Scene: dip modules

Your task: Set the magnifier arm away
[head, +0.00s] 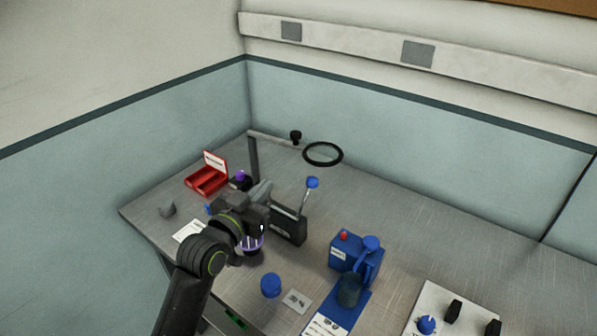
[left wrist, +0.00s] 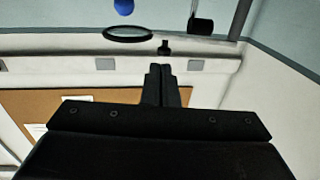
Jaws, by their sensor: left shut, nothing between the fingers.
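The magnifier arm has a grey post (head: 253,160) at the back left of the bench, a thin bar, a black knob (head: 295,136) and a black-rimmed round lens (head: 323,153). The lens reaches out to the right along the back wall. In the left wrist view the lens (left wrist: 130,33) and the knob (left wrist: 164,46) show beyond the fingertips, upside down. My left gripper (head: 262,190) is shut and empty, in front of the post and apart from the knob and lens. In the left wrist view its fingers (left wrist: 161,80) are together. My right gripper is not in view.
A red open box (head: 207,181) is left of the post. A black box (head: 288,226) with a blue-topped lever (head: 312,183) stands right of my gripper. A blue unit (head: 345,255) and a white panel with knobs (head: 445,302) are farther right. The back right bench is clear.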

